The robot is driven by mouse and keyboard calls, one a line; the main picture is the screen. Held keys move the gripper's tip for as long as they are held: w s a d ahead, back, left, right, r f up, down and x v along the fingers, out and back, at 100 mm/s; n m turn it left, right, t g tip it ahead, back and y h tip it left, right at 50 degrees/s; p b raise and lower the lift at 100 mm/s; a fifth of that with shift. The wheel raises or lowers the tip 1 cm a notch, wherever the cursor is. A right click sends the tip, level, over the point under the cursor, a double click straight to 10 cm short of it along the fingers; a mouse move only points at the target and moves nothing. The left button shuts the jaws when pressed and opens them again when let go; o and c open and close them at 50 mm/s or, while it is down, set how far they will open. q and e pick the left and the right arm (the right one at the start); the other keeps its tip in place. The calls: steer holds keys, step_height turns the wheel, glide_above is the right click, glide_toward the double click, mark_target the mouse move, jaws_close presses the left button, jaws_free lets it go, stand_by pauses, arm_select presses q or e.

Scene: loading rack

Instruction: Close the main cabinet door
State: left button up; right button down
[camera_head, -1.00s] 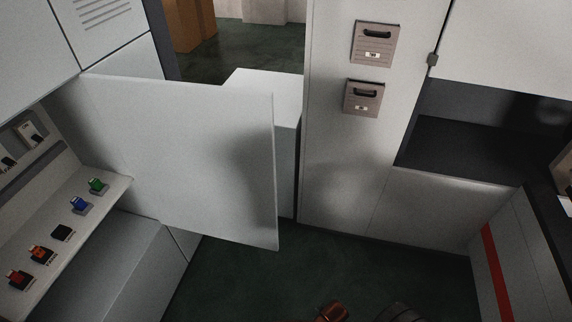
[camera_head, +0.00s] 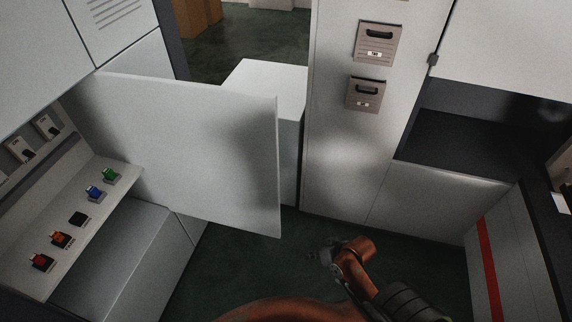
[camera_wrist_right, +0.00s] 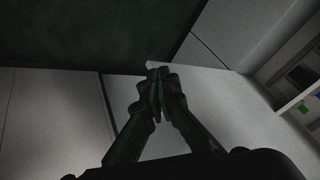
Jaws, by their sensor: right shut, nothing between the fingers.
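The main cabinet door (camera_head: 190,150) is a flat, pale grey panel standing open, swung out from the cabinet (camera_head: 120,225) at the left of the head view. Its free edge is to the right, above the dark floor. My right gripper (camera_head: 322,255) is low in the middle, to the right of and below the door's free lower corner, apart from it in this view. In the right wrist view the fingers (camera_wrist_right: 158,75) are together and empty, in front of pale panels. I cannot tell whether they touch one. My left gripper is not in view.
The cabinet's shelf (camera_head: 65,230) carries several coloured switches. A white box (camera_head: 265,75) stands behind the door. A tall grey cabinet (camera_head: 345,150) with two handled plates stands to the right. Dark green floor (camera_head: 235,265) is open between them.

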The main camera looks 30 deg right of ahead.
steer(key=w+d+r+m+t+y, duration=0.2)
steer(key=w+d+r+m+t, duration=0.35)
steer(key=w+r, duration=0.5)
steer(key=w+d+r+m+t+y, duration=0.2)
steer(key=w+d+r+m+t, duration=0.4)
steer(key=r, duration=0.8)
steer(key=w+a+g+p, duration=0.1)
steer(key=w+a+p, duration=0.25)
steer(key=w, duration=0.65)
steer(key=s+a, duration=0.1)
steer(key=a, duration=0.1)
steer(key=s+a+p, duration=0.1)
steer(key=s, duration=0.1)
steer(key=shift+a, duration=0.4)
